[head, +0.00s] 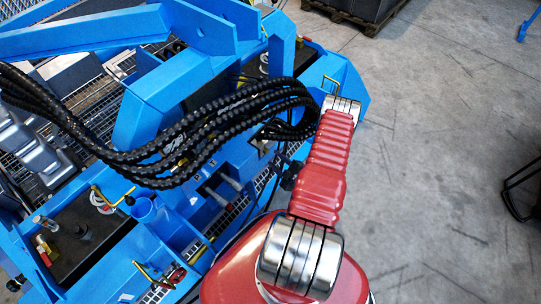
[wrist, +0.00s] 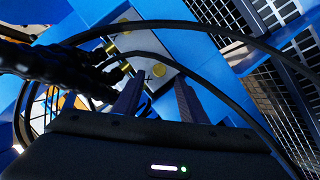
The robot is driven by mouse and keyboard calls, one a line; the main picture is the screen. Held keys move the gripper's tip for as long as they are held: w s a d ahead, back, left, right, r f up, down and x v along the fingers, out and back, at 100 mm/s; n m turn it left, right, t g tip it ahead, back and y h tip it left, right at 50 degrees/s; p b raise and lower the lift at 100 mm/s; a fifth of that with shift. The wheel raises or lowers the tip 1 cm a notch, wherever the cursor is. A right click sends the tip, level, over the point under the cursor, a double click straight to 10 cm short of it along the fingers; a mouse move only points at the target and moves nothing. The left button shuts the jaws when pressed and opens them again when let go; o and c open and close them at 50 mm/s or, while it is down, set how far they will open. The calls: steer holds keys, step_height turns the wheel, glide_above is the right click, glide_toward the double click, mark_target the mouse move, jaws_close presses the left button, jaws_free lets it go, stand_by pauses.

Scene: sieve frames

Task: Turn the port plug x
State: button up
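In the wrist view, a pale plate (wrist: 138,42) on the blue frame carries round yellow plugs with small dark marks, some looking like an x. One yellow plug (wrist: 156,71) lies just beyond my gripper (wrist: 156,86), whose two dark fingers stand apart with nothing seen between them. Another yellow plug (wrist: 123,23) is farther up the plate. I cannot tell for sure which one is port plug x. In the head view my red arm reaches over the blue machine, and the fingers and the plugs cannot be made out.
Thick black hoses (head: 190,137) loop across the blue machine frame (head: 190,85) beside my arm. In the wrist view a hose (wrist: 62,62) and thin black cables cross close to the fingers and plate. Metal grating (wrist: 282,85) lies at right. The concrete floor (head: 445,150) is mostly clear.

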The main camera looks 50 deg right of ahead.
mark_target(267, 152)
steer(key=shift+x, duration=2.45)
steer(key=shift+c, duration=0.2)
jaws_close()
